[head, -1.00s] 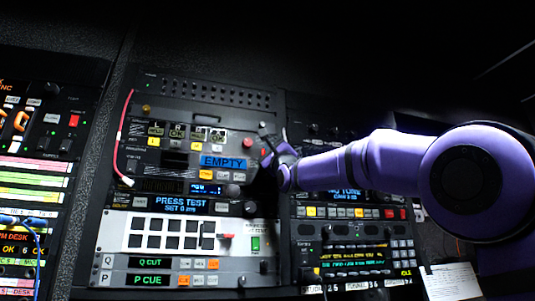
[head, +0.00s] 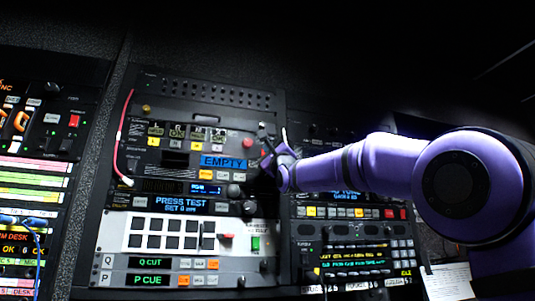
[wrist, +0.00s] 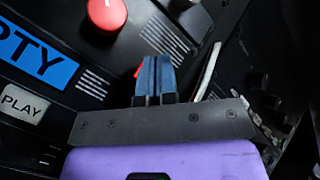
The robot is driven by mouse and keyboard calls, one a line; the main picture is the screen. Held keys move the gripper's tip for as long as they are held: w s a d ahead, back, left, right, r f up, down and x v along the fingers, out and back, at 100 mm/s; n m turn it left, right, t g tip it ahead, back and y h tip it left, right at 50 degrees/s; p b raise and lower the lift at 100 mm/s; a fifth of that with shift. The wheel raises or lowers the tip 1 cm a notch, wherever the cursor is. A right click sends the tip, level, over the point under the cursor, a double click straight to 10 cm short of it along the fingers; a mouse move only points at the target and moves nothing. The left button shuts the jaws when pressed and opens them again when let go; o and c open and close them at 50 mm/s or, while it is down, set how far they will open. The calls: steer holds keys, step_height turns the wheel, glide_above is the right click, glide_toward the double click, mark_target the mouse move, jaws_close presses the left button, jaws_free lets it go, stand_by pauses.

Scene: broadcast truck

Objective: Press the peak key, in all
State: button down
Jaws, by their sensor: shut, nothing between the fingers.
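My gripper (head: 268,142) is shut and empty in front of the rack, at the right edge of the tape-deck panel with the blue EMPTY label (head: 223,162). In the wrist view its blue fingers (wrist: 154,75) are together, pointing at the dark panel. A small red piece shows at their left side; I cannot tell what it is. The red round button (wrist: 107,14) is to the upper left of the fingers, apart from them. No key lettered "peak" can be read in either view; the key lettering in the head view is mostly too small.
The white PLAY key (wrist: 23,103) lies left of the gripper. Below the deck are the PRESS TEST display (head: 182,205) and a white panel of dark square keys (head: 136,233). A pink-red cable (head: 121,140) hangs at the left. Panels on the right are partly behind my arm.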

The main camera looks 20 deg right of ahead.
steer(key=shift+w+d+r, duration=0.1)
steer(key=shift+w+r, duration=0.05)
steer(key=shift+w, duration=0.1)
stand_by(1.3)
steer(key=shift+f, duration=0.5)
steer(key=shift+s, duration=0.15)
steer(key=shift+s+r, duration=0.1)
steer(key=shift+s, duration=2.45)
